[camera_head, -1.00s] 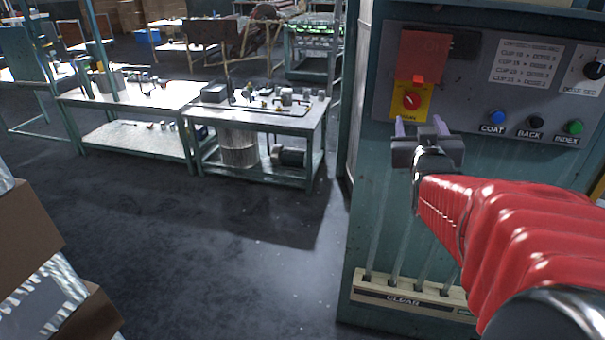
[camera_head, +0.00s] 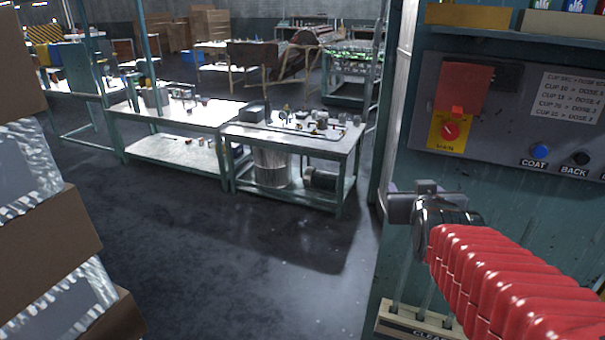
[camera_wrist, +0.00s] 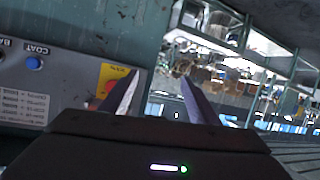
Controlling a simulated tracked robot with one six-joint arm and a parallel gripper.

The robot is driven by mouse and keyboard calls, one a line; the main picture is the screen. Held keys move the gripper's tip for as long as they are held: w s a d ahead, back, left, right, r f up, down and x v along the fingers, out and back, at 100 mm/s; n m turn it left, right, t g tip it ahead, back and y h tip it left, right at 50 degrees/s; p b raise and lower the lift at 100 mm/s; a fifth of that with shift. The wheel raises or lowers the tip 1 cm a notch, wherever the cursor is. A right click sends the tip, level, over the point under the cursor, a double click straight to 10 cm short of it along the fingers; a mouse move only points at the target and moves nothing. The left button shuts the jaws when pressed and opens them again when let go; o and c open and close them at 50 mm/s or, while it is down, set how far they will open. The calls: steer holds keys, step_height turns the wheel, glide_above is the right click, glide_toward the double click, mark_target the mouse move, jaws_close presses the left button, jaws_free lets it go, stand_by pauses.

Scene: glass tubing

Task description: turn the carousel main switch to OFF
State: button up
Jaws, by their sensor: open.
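The main switch is a red round knob (camera_head: 450,130) on a yellow plate (camera_head: 436,142), on the grey panel of the teal cabinet. A red flap (camera_head: 463,86) stands above the knob, leaving it uncovered. The knob's mark is too small to read surely. My gripper (camera_head: 390,205) is below and left of the switch, apart from it, in front of the cabinet's left edge. In the wrist view my gripper (camera_wrist: 158,85) is open with nothing between the fingers. There the yellow plate (camera_wrist: 110,74) is partly hidden behind the left finger.
A blue COAT button (camera_head: 540,151) and a black BACK button (camera_head: 580,158) sit right of the switch. A shelf (camera_head: 520,38) with boxes juts out above the panel. Cardboard boxes (camera_head: 50,250) stand close at left. The floor (camera_head: 220,260) between is clear.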

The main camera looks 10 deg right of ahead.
steer(key=s+a+f+n+g+y, duration=0.1)
steer(key=s+a+f, duration=0.3)
steer(key=a, duration=0.5)
steer(key=shift+s+f+g+y, duration=0.45)
steer(key=shift+g+y, duration=0.35)
steer(key=shift+y, duration=0.1)
steer(key=s+a+f+n+g+y, duration=0.1)
steer(key=s+a+f+g, duration=0.1)
steer(key=s+a, duration=0.3)
steer(key=s+a+f+n+g+y, duration=0.1)
steer(key=s+a+f+g, duration=0.1)
steer(key=s+a, duration=0.3)
steer(key=shift+s+a+f+g+y, duration=0.15)
steer(key=shift+s+f+g+y, duration=0.45)
steer(key=shift+s, duration=1.1)
steer(key=shift+f, duration=0.2)
steer(key=shift+c, duration=0.2)
